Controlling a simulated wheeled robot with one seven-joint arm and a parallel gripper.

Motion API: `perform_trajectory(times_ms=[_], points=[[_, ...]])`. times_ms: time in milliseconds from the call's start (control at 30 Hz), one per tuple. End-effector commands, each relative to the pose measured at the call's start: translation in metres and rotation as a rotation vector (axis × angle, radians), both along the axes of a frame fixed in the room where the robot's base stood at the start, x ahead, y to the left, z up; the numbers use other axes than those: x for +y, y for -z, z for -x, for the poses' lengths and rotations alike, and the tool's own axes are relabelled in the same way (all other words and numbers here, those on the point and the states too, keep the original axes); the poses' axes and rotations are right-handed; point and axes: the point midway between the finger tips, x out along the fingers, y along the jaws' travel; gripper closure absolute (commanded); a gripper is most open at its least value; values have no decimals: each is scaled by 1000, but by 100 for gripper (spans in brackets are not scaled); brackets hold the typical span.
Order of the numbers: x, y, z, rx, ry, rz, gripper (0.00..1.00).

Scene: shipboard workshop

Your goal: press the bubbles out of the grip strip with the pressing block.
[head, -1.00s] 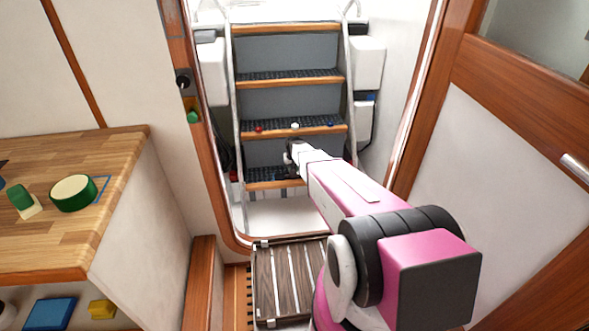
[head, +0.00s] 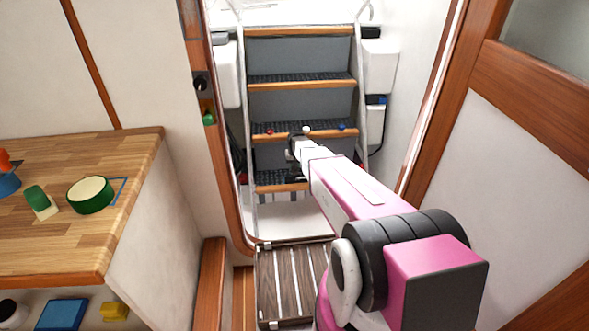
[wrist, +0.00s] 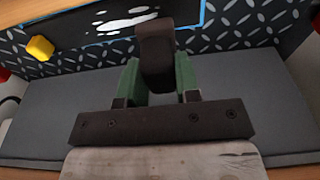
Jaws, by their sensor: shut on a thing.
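My gripper (wrist: 158,80) has green fingers in the wrist view, shut on a dark brown block, which I take for the pressing block (wrist: 155,50). Behind the block is a black strip (wrist: 100,33) with a blue outline and irregular white patches, on a diamond-pattern step tread; I take it for the grip strip. The block overlaps its right part in the picture. I cannot tell whether they touch. In the head view my gripper (head: 298,150) is at the lower steps, small and partly hidden by my arm.
The steps (head: 300,104) rise ahead between metal rails. Small red (head: 269,131), white (head: 306,129) and blue (head: 342,127) things are on one tread. A yellow block (wrist: 40,47) shows near the strip. A wooden counter (head: 70,240) stands left, a door (head: 520,140) right.

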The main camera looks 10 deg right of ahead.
Motion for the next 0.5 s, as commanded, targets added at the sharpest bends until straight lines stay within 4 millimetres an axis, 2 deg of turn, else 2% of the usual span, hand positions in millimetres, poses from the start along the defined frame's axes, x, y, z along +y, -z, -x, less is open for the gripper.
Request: perform_trajectory(times_ms=[300, 500], points=[[-1, -27, 8, 0, 0, 0, 89], [-2, -30, 9, 0, 0, 0, 89]])
